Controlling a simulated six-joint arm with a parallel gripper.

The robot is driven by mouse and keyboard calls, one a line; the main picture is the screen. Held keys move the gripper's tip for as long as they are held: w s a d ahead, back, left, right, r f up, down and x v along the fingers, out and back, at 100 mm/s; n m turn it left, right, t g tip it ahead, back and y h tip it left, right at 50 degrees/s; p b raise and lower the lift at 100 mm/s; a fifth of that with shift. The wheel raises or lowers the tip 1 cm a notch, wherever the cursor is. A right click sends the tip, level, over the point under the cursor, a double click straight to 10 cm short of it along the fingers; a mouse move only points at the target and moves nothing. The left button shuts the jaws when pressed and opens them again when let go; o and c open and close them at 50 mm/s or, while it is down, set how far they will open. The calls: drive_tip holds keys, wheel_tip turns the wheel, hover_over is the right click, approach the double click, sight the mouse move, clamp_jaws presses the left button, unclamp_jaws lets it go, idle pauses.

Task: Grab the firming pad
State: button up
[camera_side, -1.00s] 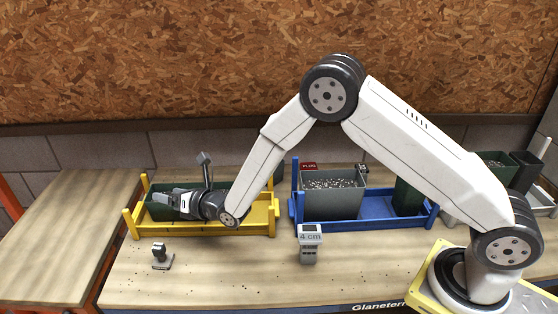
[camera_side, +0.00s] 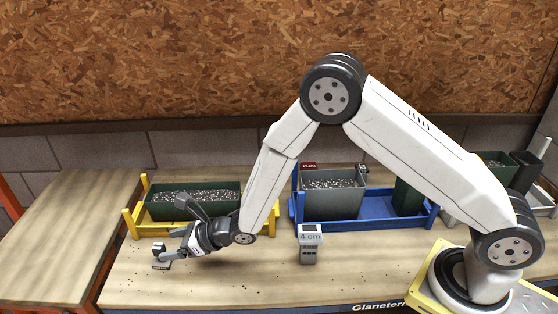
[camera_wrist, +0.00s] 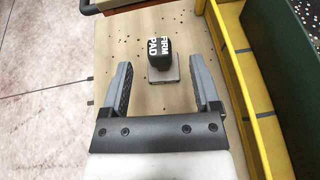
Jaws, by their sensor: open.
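The firming pad (camera_wrist: 160,56) is a small block with a dark handle lettered "FIRM PAD" above a flat grey base. It stands upright on the bench in the wrist view, between and just beyond the fingertips of my gripper (camera_wrist: 161,82). The two fingers are apart, with clear space between each one and the pad. In the side view the pad (camera_side: 159,254) is at the bench's left front. My gripper (camera_side: 170,246) is low over the bench beside it, with a finger partly overlapping it in the picture. Whether a finger touches it cannot be told there.
A yellow rack (camera_side: 132,230) with a green trough (camera_side: 170,213) of speckled soil stands just behind my gripper. A blue rack (camera_side: 400,223) holds a grey bin (camera_side: 333,202). A "4 cm" gauge (camera_side: 310,245) stands mid-bench. The front left bench is mostly clear.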

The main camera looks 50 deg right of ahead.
sight(156, 258)
drive_tip(key=shift+w+a+f, duration=0.2)
drive_tip(key=shift+w+a, duration=0.1)
drive_tip(key=shift+w, duration=0.1)
drive_tip(key=shift+x, duration=2.6)
clamp_jaws()
